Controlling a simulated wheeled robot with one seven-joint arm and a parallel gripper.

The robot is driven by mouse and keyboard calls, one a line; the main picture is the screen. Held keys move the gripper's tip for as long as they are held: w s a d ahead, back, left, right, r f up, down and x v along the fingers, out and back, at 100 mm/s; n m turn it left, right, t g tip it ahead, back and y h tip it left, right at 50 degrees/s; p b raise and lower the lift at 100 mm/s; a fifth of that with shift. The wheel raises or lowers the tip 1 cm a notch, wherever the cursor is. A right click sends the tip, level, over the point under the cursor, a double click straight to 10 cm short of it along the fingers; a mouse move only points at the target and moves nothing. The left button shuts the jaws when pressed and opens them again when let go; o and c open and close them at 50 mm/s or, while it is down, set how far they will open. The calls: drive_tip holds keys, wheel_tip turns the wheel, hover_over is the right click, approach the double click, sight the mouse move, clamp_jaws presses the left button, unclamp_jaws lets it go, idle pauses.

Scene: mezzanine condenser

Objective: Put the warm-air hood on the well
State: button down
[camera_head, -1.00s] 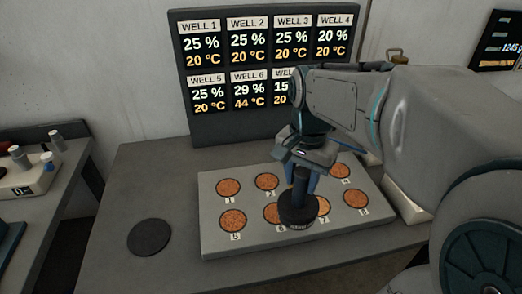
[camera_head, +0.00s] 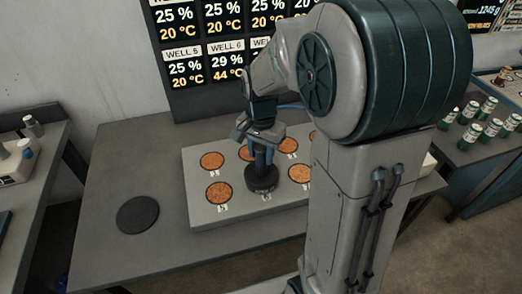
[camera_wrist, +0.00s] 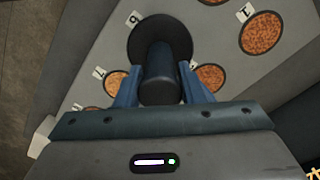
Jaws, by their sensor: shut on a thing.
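The warm-air hood (camera_head: 260,178) is a dark round disc with an upright post. My gripper (camera_head: 262,148) is shut on the post. In the wrist view the hood (camera_wrist: 160,38) shows between the blue fingers of my gripper (camera_wrist: 160,90). The hood is over well 6 of the grey well block (camera_head: 198,210) and hides that well; the label 6 shows beside its rim. I cannot tell whether it touches the block. Wells 1 (camera_head: 212,161) and 5 (camera_head: 219,193) show brown granules to its left, and well 7 (camera_head: 299,173) lies to its right.
A flat black disc (camera_head: 138,215) lies on the table (camera_head: 105,180) left of the block. The display board (camera_head: 165,50) stands behind and reads 29 % and 44 °C for well 6. Green-banded bottles (camera_head: 490,108) stand on the right table.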

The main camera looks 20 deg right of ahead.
drive_tip(key=shift+f, duration=0.15)
drive_tip(key=c, duration=0.9)
unclamp_jaws()
drive_tip(key=shift+c, duration=0.2)
wheel_tip(320, 180, up, 12)
drive_tip(key=shift+f, duration=0.1)
drive_tip(key=s+f+n+t, duration=0.1)
drive_tip(key=s+f+n, duration=0.1)
drive_tip(key=s+n, duration=0.2)
drive_tip(key=s+f+n+t, duration=0.2)
drive_tip(key=s+n, duration=0.3)
drive_tip(key=s, duration=0.5)
drive_tip(key=shift+s+f, duration=0.2)
drive_tip(key=shift+f, duration=0.25)
